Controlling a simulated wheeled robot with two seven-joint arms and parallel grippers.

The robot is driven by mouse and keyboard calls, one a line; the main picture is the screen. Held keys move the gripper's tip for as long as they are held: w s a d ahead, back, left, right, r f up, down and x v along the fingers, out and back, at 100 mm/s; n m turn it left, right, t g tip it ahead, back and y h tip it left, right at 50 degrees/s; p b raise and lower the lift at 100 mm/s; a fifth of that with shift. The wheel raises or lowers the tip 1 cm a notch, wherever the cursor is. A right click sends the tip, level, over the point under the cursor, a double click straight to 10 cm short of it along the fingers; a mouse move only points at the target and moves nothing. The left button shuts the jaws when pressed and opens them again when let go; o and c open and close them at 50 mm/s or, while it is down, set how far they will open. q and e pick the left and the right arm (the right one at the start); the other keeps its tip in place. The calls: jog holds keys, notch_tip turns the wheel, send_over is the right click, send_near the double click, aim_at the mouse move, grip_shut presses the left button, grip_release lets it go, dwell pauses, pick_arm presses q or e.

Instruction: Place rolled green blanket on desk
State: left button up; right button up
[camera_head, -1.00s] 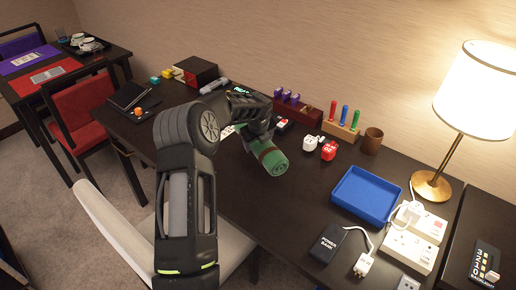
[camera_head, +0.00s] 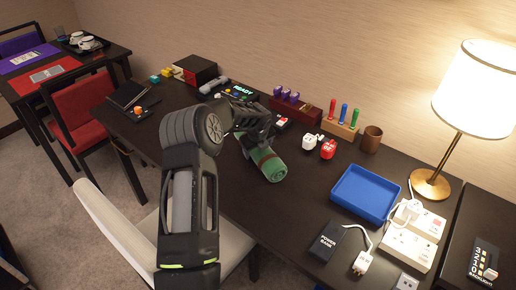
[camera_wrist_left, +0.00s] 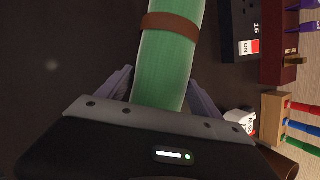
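The rolled green blanket (camera_head: 272,170) with a brown strap lies on the dark desk (camera_head: 300,205), near the middle of the head view. In the left wrist view the green roll (camera_wrist_left: 168,65) runs up from the gripper, its brown strap near the top. My left gripper (camera_head: 256,132) is just above the blanket's far end. Its fingers (camera_wrist_left: 158,88) are spread on either side of the roll and look open. The near end of the roll is hidden by the gripper body in the wrist view. My right gripper is out of view.
White and red plug adapters (camera_head: 328,150), a holder with coloured sticks (camera_head: 342,128) and a brown cup (camera_head: 371,139) stand behind the blanket. A blue tray (camera_head: 366,195), a power bank (camera_head: 328,241) and a lamp (camera_head: 431,185) are to the right. The desk's front middle is clear.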

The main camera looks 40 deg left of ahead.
pick_arm(q)
jog(key=o, duration=0.4)
jog(key=shift+c, duration=0.2)
jog(key=shift+r, duration=0.15)
jog(key=b+v, duration=0.1)
jog(key=v, duration=1.1)
jog(key=shift+s, duration=0.1)
